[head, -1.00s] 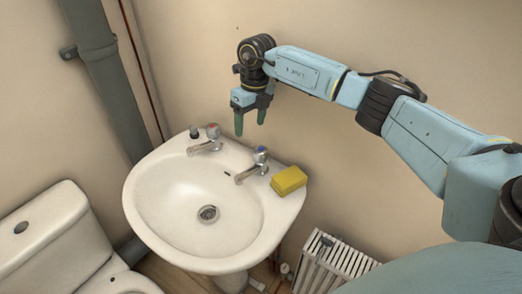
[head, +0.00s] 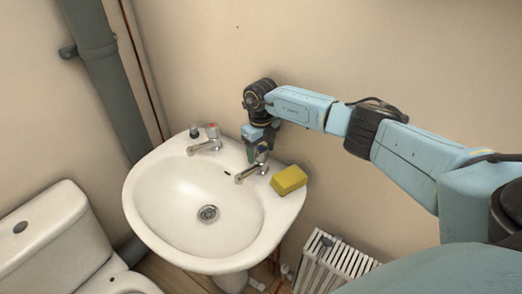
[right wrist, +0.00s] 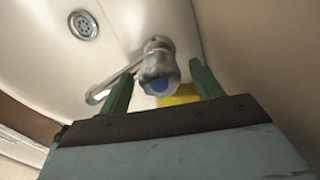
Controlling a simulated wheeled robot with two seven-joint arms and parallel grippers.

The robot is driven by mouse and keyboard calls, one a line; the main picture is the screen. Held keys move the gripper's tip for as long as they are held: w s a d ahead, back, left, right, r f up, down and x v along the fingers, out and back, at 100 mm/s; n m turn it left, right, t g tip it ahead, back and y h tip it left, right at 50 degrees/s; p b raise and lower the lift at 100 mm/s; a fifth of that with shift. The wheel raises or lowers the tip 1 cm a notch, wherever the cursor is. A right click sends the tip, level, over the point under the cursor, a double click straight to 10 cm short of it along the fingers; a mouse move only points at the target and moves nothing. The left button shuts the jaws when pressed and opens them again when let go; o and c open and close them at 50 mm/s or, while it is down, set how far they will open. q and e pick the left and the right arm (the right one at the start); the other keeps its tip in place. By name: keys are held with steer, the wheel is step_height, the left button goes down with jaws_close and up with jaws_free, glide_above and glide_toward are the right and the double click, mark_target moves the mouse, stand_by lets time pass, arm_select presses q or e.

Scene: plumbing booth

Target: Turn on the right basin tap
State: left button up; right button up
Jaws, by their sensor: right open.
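The right basin tap (head: 252,172) is chrome with a blue-marked knob and stands at the back right of the white basin (head: 145,207). In the right wrist view the tap's knob (right wrist: 160,74) sits between the two green fingers, and its spout points left. My right gripper (head: 259,158) is open, pointing down over the tap, with a finger on each side of the knob. In the right wrist view the gripper (right wrist: 162,85) shows gaps between fingers and knob; I cannot tell whether the fingertips touch it. My left gripper is not in view.
A yellow sponge (head: 289,180) lies on the basin rim just right of the tap. The red-marked left tap (head: 208,140) stands farther left. The wall (head: 340,180) is close behind. A toilet (head: 45,235) is at left, and a radiator (head: 335,262) at lower right.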

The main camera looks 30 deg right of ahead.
steer(key=shift+f, duration=0.15)
steer(key=shift+c, duration=0.4)
steer(key=c, duration=0.9)
